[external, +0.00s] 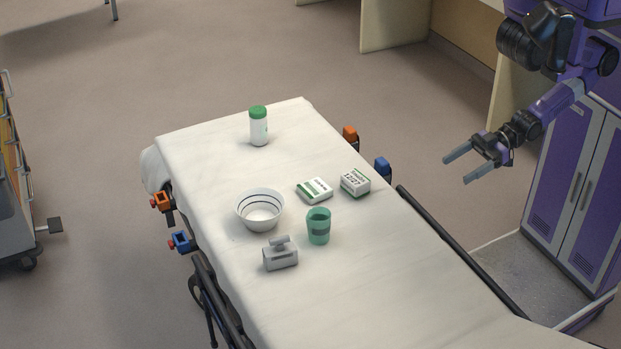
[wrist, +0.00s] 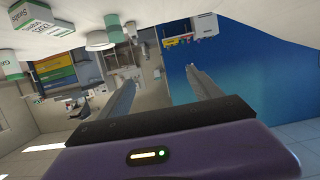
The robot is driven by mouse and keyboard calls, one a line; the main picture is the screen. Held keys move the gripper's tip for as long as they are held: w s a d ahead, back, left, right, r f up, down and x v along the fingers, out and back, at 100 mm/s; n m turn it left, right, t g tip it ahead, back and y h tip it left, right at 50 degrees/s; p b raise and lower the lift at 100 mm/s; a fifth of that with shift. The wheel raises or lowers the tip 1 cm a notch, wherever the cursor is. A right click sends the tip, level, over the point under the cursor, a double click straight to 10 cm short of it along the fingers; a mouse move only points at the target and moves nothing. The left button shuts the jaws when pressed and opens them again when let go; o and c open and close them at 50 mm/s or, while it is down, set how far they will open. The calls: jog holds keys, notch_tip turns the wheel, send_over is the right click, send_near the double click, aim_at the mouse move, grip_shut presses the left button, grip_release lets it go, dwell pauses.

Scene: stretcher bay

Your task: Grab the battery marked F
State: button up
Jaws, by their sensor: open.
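No letter F is readable in either view. A grey block with a raised handle-like top (external: 280,256) sits on the near part of the stretcher; whether it is a battery I cannot tell. My gripper (external: 457,171) is open and empty, held in the air to the right of the stretcher, well apart from everything on it. In the wrist view its two fingers (wrist: 160,75) are spread with nothing between them.
The white-sheeted stretcher (external: 400,290) also bears a green-capped bottle (external: 258,128), a striped bowl (external: 259,216), a green cup (external: 318,227) and two labelled boxes, one flat (external: 314,191), one taller (external: 355,182). A dark rail (external: 450,245) runs along its right edge.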

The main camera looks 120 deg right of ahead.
jog(key=c, duration=0.5)
jog(key=shift+o, duration=0.2)
jog(key=w+d+f+m+h+b, duration=0.1)
jog(key=w+d+f, duration=0.25)
jog(key=w, duration=1.15)
jog(key=w+d+f+h+b, duration=0.15)
jog(key=w+d, duration=0.35)
jog(key=w, duration=0.9)
jog(key=w+d+f+m+b, duration=0.1)
jog(key=w+d+f, duration=0.25)
jog(key=w, duration=1.15)
jog(key=g, duration=0.1)
send_near(272, 244)
jog(key=w+d, duration=0.1)
jog(key=w, duration=0.2)
jog(key=shift+d+f, duration=0.2)
jog(key=shift+d, duration=0.2)
jog(key=shift+s+a+f+y, duration=0.1)
jog(key=shift+s+f+y, duration=0.05)
jog(key=shift+f+y, duration=0.2)
jog(key=shift+f+g, duration=0.2)
jog(key=shift+g, duration=0.1)
jog(key=shift+b+x, duration=0.4)
jog(key=shift+x, duration=3.35)
